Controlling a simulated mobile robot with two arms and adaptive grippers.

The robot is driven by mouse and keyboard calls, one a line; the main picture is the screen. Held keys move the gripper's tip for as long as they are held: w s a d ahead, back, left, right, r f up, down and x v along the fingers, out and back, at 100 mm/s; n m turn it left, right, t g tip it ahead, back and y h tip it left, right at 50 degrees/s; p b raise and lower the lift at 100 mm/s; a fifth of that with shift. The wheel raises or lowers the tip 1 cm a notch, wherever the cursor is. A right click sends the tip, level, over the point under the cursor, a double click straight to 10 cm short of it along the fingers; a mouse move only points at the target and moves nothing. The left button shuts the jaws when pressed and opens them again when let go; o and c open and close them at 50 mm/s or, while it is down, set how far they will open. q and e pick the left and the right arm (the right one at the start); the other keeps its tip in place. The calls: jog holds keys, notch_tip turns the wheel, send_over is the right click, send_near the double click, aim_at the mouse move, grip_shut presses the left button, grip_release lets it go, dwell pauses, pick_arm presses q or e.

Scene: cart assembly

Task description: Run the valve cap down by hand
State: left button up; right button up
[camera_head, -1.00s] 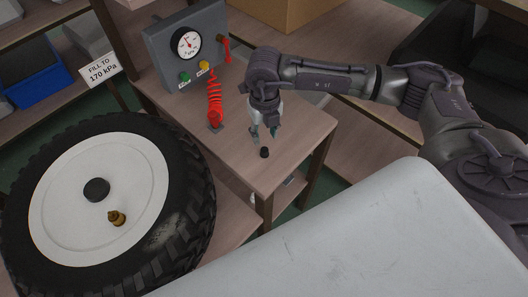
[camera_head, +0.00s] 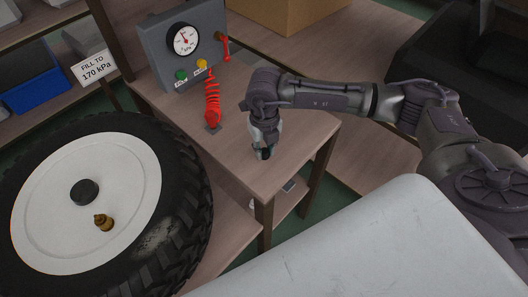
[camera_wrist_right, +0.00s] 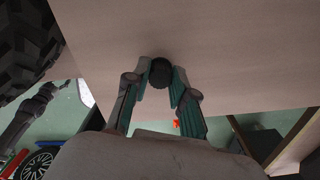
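The small black valve cap (camera_head: 265,154) is at the bench top (camera_head: 240,165) near its front corner. In the right wrist view the cap (camera_wrist_right: 160,72) sits between my right fingertips, which appear to touch it on both sides. My right gripper (camera_head: 263,149) points down and looks shut on it. The wheel (camera_head: 60,246) lies at the left, with a brass valve stem (camera_head: 104,222) and a dark hub disc (camera_head: 84,192) on its white face. A grey jointed part at the left of the right wrist view looks like my left gripper (camera_wrist_right: 52,90); its fingers are unclear.
The gauge panel (camera_head: 155,45) stands at the back of the bench with a coiled red hose (camera_head: 212,100). A "FILL TO 170 kPa" sign (camera_head: 93,68), a blue bin (camera_head: 35,90) and a cardboard box (camera_head: 290,12) are behind. Bench between hose and wheel is clear.

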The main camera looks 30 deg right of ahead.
aim_at(264, 150)
grip_shut()
jog(key=shift+r+p, duration=1.55)
jog(key=shift+r, duration=0.85)
jog(key=shift+f, duration=0.1)
